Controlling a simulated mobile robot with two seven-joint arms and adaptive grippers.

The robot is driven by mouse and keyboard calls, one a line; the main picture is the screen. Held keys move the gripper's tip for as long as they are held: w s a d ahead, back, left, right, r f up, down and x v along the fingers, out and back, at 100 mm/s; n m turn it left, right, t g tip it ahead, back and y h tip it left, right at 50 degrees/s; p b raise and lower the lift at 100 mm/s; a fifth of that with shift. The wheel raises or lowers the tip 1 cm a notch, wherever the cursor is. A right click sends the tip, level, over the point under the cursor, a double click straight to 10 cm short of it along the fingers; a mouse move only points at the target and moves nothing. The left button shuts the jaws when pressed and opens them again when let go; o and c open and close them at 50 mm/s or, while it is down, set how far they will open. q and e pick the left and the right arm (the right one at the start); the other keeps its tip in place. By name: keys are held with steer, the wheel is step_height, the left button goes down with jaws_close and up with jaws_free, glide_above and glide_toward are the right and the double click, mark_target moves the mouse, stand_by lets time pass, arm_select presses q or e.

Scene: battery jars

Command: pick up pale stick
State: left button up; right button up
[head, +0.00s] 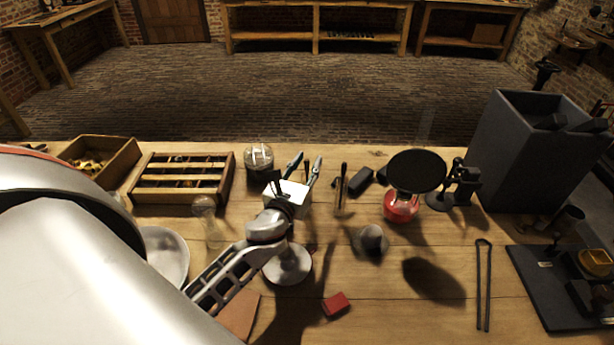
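The wooden rack (183,197) at the left of the workbench has several thin bars or sticks lying across it, some pale and some dark. I cannot tell for sure which one is the pale stick. My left gripper (278,183) is right of the rack, over the middle of the bench. Its dark fingers overlap a white block (296,191) in the picture. The fingers are small and dark, so their opening and any contact with the block are unclear. My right gripper is not in view.
A glass jar (258,160) and upright pliers (316,170) stand behind my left gripper. A red jar (401,208) is under a black disc (416,171). A red block (336,304), tongs (484,285) and a tall grey box (510,160) are further right.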

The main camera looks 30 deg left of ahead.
arm_select(q)
jaws_close()
steer(key=shift+r, duration=0.15)
